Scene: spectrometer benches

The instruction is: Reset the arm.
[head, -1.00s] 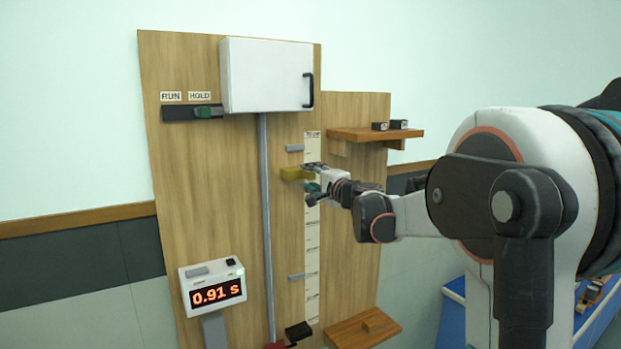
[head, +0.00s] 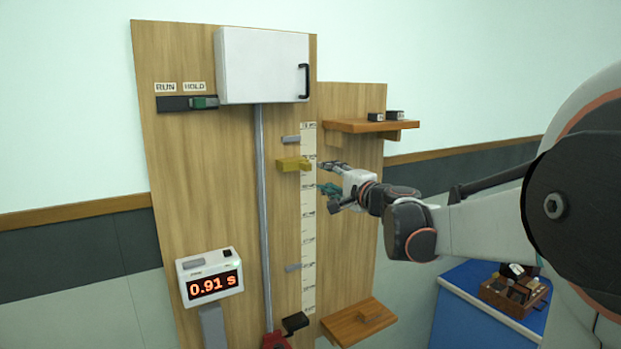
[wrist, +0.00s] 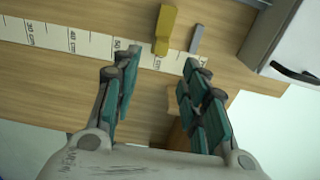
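My gripper (head: 328,177) is to the right of the scale strip on the wooden board, level with the yellow block. In the wrist view my gripper (wrist: 158,80) shows its two teal-padded fingers spread apart with nothing between them. The yellow block (head: 290,164) sits against the vertical scale (head: 308,220), a little left of the fingertips. In the wrist view the yellow block (wrist: 165,30) lies beyond the fingertips, apart from them. My arm reaches in from the right of the head view.
A white cabinet (head: 264,66) hangs at the board's top, beside a RUN/HOLD slider (head: 204,103). A timer (head: 210,278) reads 0.91 s. A shelf (head: 372,126) holds two small blocks. A lower wooden ledge (head: 350,325) and a blue bench (head: 465,300) lie to the right.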

